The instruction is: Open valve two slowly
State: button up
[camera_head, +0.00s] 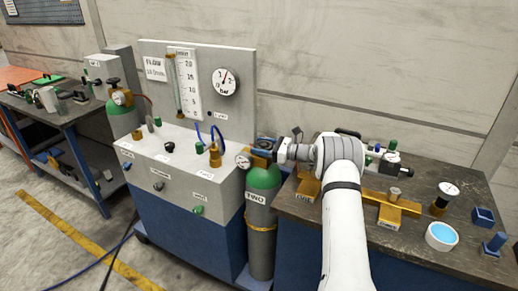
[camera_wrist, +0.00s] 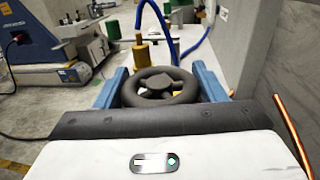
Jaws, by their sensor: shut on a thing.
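The grey cylinder with a green shoulder and a label reading TWO (camera_head: 262,225) stands at the right end of the blue cabinet in the head view. A small dial gauge (camera_head: 243,161) and brass valve fitting sit on its top. My gripper (camera_wrist: 160,88) is at this valve, coming from the right in the head view. In the wrist view its two blue fingers stand on either side of a black handwheel (camera_wrist: 160,73) and are shut on its rim. The wheel's far side is partly hidden, and my gripper and wrist hide the wheel in the head view.
The cabinet (camera_head: 170,158) carries a panel with a flow tube (camera_head: 187,85) and a bar gauge (camera_head: 225,82). Blue hose (camera_head: 218,135) rises close to the cylinder. A bench (camera_head: 450,190) at right holds a brass stand and a blue-filled dish (camera_head: 441,237). Another green-topped cylinder (camera_head: 121,118) stands left.

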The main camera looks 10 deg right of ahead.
jog(key=shift+d, duration=0.15)
jog(key=o, duration=0.7)
jog(key=shift+w, duration=0.1)
jog(key=o, duration=0.3)
jog(key=b+v, duration=0.1)
jog(key=v, duration=0.6)
jog(key=shift+s+d, duration=0.2)
jog(key=shift+d, duration=0.1)
